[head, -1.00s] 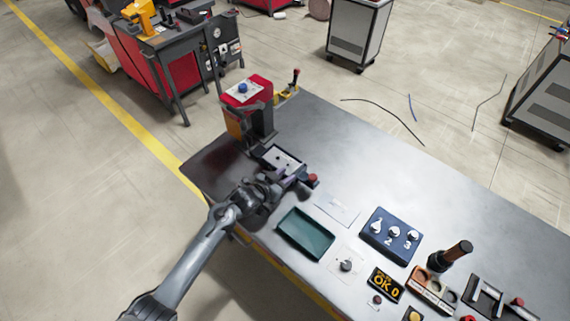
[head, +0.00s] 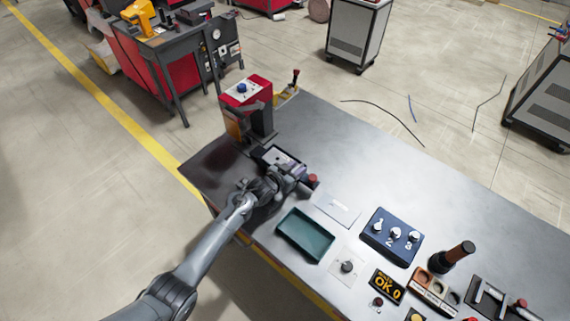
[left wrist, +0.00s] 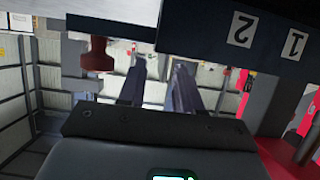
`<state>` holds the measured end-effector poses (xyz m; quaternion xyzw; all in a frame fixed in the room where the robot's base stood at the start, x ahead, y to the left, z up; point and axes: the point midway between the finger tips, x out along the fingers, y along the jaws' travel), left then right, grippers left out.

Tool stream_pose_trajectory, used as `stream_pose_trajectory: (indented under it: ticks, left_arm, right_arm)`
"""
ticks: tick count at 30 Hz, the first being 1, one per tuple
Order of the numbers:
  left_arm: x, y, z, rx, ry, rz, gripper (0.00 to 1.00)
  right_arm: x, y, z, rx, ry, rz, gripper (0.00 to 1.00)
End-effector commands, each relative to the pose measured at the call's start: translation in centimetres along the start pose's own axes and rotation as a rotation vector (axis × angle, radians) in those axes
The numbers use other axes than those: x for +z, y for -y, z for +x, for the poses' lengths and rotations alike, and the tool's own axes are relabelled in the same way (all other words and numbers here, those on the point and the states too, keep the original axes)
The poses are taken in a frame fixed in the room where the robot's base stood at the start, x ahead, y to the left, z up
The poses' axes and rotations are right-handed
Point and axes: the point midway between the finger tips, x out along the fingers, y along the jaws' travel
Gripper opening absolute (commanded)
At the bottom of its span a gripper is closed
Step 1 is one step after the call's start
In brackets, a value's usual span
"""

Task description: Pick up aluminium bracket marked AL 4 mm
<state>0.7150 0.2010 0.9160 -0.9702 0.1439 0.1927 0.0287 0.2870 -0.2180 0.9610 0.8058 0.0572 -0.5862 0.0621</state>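No marking reading AL 4 mm is legible, so I cannot pick out the aluminium bracket. A small dark fixture (head: 262,153) with a pale plate (head: 281,157) on it stands at the left end of the bench. My left gripper (head: 299,176) is at the near right side of this fixture and partly hides it. In the left wrist view its two fingers (left wrist: 157,85) stand apart with nothing seen between them. A dark block with upside-down labels 1 and 2 (left wrist: 268,36) lies close above them in that view. My right gripper is not in view.
A red knob (head: 313,180) is beside the left gripper. A red machine (head: 247,105) stands behind the fixture. A green tray (head: 305,236), a pale card (head: 338,209) and a blue numbered box (head: 391,236) lie to the right. The far bench top is clear.

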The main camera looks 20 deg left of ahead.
Motion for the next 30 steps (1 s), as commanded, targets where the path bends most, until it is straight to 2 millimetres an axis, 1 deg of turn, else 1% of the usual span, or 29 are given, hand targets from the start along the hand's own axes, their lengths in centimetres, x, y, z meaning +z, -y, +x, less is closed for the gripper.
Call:
stream_pose_trajectory:
  ticks: [2, 6, 8, 9, 23, 28, 30]
  left_arm:
    - [0.0, 0.0, 0.0, 0.0, 0.0, 0.0, 0.33]
    - [0.0, 0.0, 0.0, 0.0, 0.0, 0.0, 0.11]
    - [0.0, 0.0, 0.0, 0.0, 0.0, 0.0, 0.02]
    - [0.0, 0.0, 0.0, 0.0, 0.0, 0.0, 0.0]
    - [-0.2, 0.0, -0.1, 0.0, -0.001, 0.0, 0.0]
    - [-1.2, 0.1, -0.5, -0.001, -0.001, 0.0, 0.0]
    - [-2.0, 0.1, -0.8, -0.001, -0.003, 0.001, 0.0]
  right_arm:
    - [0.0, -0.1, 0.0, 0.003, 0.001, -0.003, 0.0]
    - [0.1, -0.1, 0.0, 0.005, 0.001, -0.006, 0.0]
    - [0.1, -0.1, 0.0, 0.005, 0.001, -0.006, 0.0]
    - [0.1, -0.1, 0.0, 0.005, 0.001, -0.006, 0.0]
    - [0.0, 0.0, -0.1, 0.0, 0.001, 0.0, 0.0]
    - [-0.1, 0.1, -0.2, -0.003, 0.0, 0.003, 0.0]
    - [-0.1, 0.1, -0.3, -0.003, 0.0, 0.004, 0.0]
